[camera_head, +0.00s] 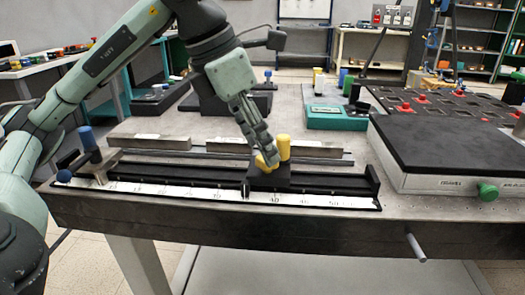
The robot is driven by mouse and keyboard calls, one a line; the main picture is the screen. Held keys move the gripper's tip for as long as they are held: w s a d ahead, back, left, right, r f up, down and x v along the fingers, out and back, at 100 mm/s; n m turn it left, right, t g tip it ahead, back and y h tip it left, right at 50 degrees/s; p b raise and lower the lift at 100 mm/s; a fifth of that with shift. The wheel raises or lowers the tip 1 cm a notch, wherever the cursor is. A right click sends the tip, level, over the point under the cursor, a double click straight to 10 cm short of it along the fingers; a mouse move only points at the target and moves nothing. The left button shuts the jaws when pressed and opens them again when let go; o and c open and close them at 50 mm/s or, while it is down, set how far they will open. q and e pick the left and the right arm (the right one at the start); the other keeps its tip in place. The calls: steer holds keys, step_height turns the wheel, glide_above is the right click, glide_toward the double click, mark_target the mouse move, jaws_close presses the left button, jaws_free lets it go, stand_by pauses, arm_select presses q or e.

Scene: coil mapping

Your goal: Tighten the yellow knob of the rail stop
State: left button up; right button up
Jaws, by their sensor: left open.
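The rail stop is a dark block (268,181) on the black rail (330,189) along the table's front. An upright yellow post (284,147) stands on its right part. A lower yellow knob (262,163) shows on its left part, partly covered by the fingers. My left gripper (266,155) reaches down from above with its fingertips at this lower knob. It is open; the picture does not show clearly whether the fingers touch the knob. My right gripper is not in view.
A white scale (215,193) runs along the rail. A carriage with a blue post (87,138) and blue knob (64,176) sits at the rail's left end. Metal bars (275,149) lie behind. A black-topped box (455,150) with a green knob (488,192) stands right; a teal box (337,117) is farther back.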

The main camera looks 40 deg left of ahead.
arm_select(q)
steer(key=shift+x, duration=1)
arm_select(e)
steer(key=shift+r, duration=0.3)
arm_select(q)
steer(key=shift+c, duration=0.4)
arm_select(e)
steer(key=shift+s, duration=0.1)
arm_select(q)
steer(key=c, duration=1.1)
steer(key=shift+w+m+h+b, duration=0.1)
steer(key=shift+m+h+b, duration=0.35)
steer(key=shift+m, duration=0.45)
steer(key=shift+a+m, duration=0.1)
steer(key=shift+m, duration=0.6)
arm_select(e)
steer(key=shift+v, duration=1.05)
arm_select(q)
steer(key=shift+g, duration=0.3)
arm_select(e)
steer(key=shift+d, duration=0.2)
arm_select(q)
steer(key=o, duration=1.2)
